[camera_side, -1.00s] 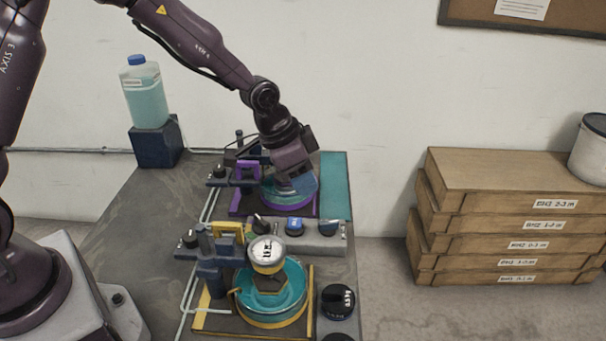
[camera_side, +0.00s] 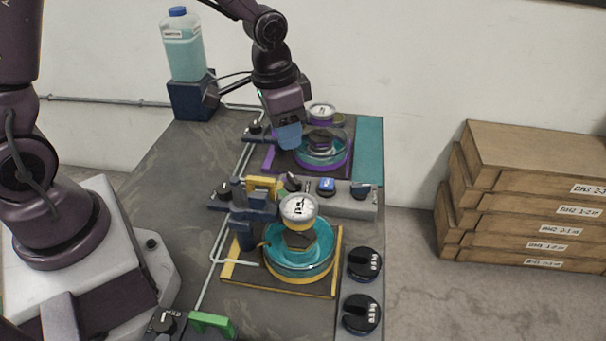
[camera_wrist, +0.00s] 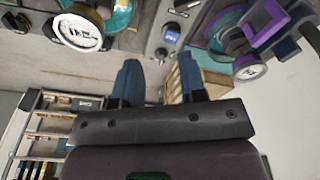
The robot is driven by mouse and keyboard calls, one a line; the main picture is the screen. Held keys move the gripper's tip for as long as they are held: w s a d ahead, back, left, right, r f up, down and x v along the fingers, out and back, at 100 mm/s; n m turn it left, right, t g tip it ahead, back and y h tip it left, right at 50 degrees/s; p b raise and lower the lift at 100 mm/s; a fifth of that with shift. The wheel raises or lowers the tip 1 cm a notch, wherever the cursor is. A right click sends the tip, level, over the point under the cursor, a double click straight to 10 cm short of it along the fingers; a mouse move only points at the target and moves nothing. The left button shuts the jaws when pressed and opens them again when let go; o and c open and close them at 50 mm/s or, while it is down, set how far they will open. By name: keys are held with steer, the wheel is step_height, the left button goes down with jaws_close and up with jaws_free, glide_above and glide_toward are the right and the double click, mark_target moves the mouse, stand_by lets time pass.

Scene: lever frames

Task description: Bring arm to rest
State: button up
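My gripper (camera_side: 289,136) hangs from the bent arm, pointing down, just left of the purple-trimmed station's round dish (camera_side: 325,158). In the wrist view its two blue fingers (camera_wrist: 160,78) stand apart with nothing between them. The purple station has a gauge (camera_side: 321,110) at its back, which also shows in the wrist view (camera_wrist: 250,72). The nearer yellow-trimmed station has a teal dish (camera_side: 318,262) and a white-faced gauge (camera_side: 299,206). Whether my gripper touches the purple station's parts is hard to tell.
A grey control block (camera_side: 345,201) with knobs lies between the stations. Black weights (camera_side: 363,265) sit at the right edge. A bottle (camera_side: 184,50) stands on a dark block (camera_side: 192,98) at the back left. Stacked wooden boxes (camera_side: 520,160) stand right. The left tabletop is mostly clear.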

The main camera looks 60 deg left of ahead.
steer(key=s+a+r+n+t, duration=0.2)
steer(key=s+r+n+t, duration=0.1)
steer(key=s+r, duration=1.3)
steer(key=shift+s+a+t+y, duration=0.2)
steer(key=shift+t+y, duration=0.1)
steer(key=shift+t, duration=0.4)
